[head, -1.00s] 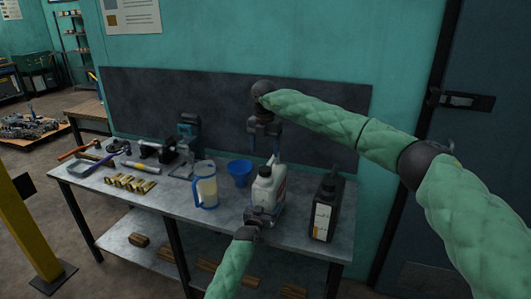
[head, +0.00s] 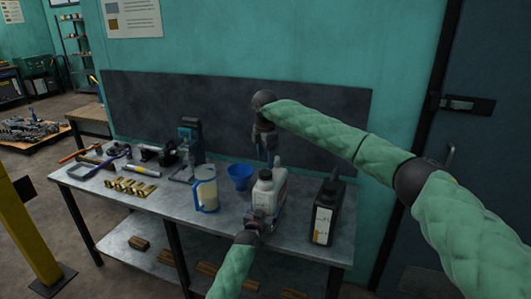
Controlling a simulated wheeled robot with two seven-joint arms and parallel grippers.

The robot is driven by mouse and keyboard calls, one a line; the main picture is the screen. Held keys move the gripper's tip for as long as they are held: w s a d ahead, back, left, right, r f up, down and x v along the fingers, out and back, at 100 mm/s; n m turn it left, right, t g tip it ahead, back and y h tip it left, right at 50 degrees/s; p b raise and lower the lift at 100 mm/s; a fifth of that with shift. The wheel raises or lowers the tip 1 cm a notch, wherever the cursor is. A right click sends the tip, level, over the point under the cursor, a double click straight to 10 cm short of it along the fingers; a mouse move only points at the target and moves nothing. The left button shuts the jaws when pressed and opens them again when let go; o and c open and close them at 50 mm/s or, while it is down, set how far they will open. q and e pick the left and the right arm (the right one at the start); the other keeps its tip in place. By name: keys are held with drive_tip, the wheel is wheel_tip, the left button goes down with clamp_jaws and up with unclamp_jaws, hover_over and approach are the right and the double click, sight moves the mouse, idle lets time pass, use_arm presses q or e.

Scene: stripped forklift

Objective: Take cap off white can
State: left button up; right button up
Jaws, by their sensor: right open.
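The white can (head: 266,193) stands on the workbench with a dark cap (head: 265,174) on its top. My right gripper (head: 268,155) hangs above the can, pointing down, open and apart from the cap. Its fingers are seen nearly edge-on, one largely behind the other. My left gripper (head: 258,219) is at the lower front of the can, reaching in from below. Its fingertips are small and dark here, and I cannot tell whether they grip the can.
On the metal workbench (head: 228,222), a dark bottle (head: 326,212) stands right of the can. A blue funnel (head: 239,175) and a blue-handled jug (head: 205,188) stand left. Tools and brass pieces (head: 130,187) lie farther left. A dark back panel (head: 320,130) rises behind.

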sight(266, 172)
drive_tip(key=shift+f, duration=3.1)
